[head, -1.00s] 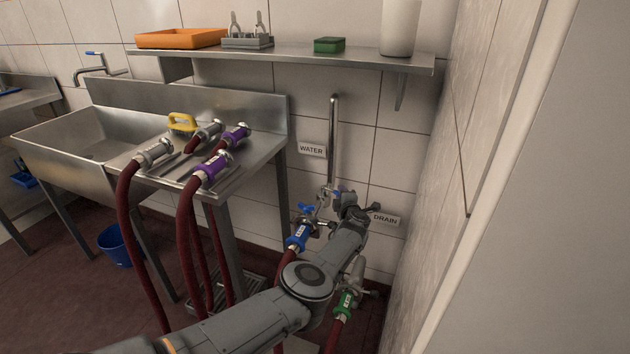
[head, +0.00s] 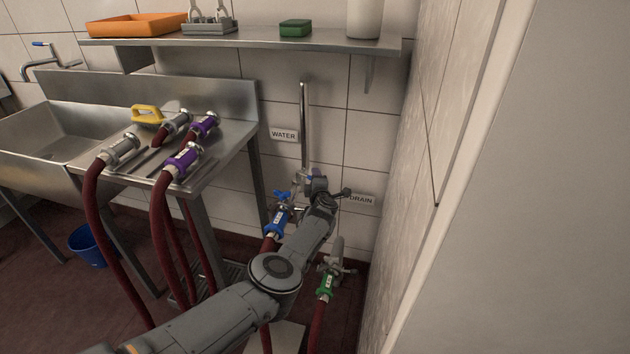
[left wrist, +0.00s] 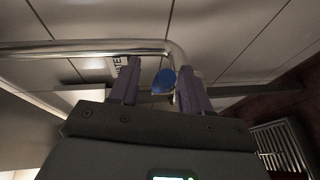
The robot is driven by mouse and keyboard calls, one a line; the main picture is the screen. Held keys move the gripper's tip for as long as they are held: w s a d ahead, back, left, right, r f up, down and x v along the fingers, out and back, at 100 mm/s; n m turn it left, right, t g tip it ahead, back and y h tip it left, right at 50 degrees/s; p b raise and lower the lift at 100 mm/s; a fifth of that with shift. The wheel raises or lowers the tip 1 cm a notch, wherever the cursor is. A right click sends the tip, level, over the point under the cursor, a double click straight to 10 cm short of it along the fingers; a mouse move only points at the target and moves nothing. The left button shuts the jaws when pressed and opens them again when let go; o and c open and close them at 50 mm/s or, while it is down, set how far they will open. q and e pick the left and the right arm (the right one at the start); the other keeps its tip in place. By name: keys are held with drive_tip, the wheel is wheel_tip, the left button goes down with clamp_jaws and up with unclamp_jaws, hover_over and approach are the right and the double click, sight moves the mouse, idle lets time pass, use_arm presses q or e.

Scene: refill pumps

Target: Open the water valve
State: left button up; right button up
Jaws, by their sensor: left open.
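The steel water pipe (head: 305,125) runs down the wall beside the WATER label (head: 284,134). A blue valve handle (head: 283,195) sits near its lower end, above a hose with a blue coupling (head: 276,222). My left gripper (head: 308,178) is at the foot of the pipe, to the right of that handle; my wrist hides part of the fittings. In the left wrist view my left gripper (left wrist: 159,66) is open, with a rounded blue part (left wrist: 163,82) showing between its fingers. I cannot tell whether they touch it. My right gripper is not in view.
The DRAIN label (head: 361,199) and a green hose coupling (head: 326,284) are to the right of my arm. The side wall is close on the right. A metal shelf (head: 250,44) is above. A steel counter (head: 225,150) with several hoses stands left.

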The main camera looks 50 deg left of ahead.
use_arm(q)
drive_tip(key=shift+r+p, duration=0.45)
drive_tip(key=shift+r, duration=0.2)
wheel_tip(320, 180, up, 3)
drive_tip(key=shift+f+p, duration=0.1)
drive_tip(key=shift+p, duration=0.95)
drive_tip(key=o, duration=0.5)
drive_tip(key=d+r+p, duration=0.1)
drive_tip(key=d+r, duration=0.1)
drive_tip(key=d+r+p, duration=0.2)
drive_tip(key=d, duration=0.1)
drive_tip(key=shift+d+r, duration=0.15)
drive_tip(key=shift+w+d+r+p, duration=0.15)
drive_tip(key=shift+d+r+p, duration=0.15)
drive_tip(key=shift+d, duration=0.2)
drive_tip(key=shift+w+d+r+p, duration=0.15)
drive_tip(key=shift+d+p, duration=0.15)
drive_tip(key=shift+d, duration=0.15)
drive_tip(key=c, duration=0.5)
drive_tip(key=d, duration=0.1)
drive_tip(key=w+d+r, duration=0.1)
drive_tip(key=d, duration=0.1)
drive_tip(key=d+p, duration=0.1)
drive_tip(key=shift+w+d+r, duration=0.25)
drive_tip(key=shift+r, duration=0.15)
drive_tip(key=shift+s+a, duration=0.1)
